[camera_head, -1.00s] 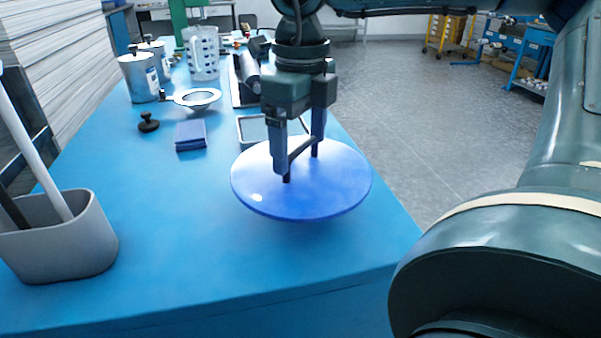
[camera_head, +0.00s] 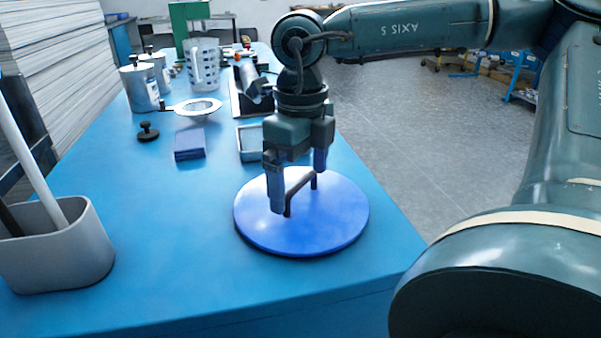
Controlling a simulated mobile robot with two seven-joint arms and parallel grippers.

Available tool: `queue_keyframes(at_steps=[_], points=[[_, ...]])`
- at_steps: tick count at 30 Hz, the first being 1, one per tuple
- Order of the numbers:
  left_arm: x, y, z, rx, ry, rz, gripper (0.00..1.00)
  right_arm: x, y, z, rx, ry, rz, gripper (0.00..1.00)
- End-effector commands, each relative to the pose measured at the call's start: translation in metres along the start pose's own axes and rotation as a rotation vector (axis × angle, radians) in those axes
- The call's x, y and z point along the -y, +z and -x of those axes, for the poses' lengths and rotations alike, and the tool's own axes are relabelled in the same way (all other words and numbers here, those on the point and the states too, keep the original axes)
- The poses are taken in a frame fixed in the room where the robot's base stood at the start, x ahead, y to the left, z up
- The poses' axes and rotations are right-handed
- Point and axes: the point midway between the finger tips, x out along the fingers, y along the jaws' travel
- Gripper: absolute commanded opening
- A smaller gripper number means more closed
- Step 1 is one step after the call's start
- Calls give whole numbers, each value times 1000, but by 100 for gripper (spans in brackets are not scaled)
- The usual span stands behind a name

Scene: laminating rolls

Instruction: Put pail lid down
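The pail lid (camera_head: 335,225) is a round blue disc lying flat on the blue table near its right edge. Its dark bar handle (camera_head: 300,190) stands up from the middle on two posts. My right gripper (camera_head: 298,190) points down over the lid, one finger beside each end of the handle. The fingers look spread slightly clear of the handle, though the gap is small. My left gripper is not in view.
A grey bin (camera_head: 60,250) with a white rod stands at front left. A blue block (camera_head: 190,144), a black knob (camera_head: 148,132), a strainer (camera_head: 197,107), metal cans (camera_head: 140,88) and a clear jug (camera_head: 203,65) stand farther back. The table (camera_head: 165,225) is clear left of the lid.

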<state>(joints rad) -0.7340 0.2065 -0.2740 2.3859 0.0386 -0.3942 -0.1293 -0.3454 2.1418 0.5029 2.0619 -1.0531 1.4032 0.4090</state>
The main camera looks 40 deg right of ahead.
Motion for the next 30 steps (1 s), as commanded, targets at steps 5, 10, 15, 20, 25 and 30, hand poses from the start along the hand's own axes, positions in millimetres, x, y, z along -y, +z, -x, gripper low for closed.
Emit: queue_keyframes(at_steps=[5, 10, 15, 20, 25, 30], points=[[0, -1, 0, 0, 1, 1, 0, 0, 0, 0, 0, 0, 0, 100], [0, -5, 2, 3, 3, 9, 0, 1, 1, 14, 3, -2, -1, 100], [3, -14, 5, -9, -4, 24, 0, 1, 1, 49, 4, -4, -2, 100], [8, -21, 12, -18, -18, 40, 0, 0, 0, 84, 3, -3, -1, 100], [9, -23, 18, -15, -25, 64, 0, 1, 0, 110, 1, -2, -1, 100], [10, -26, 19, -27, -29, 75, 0, 0, 0, 122, 1, -1, 0, 100]])
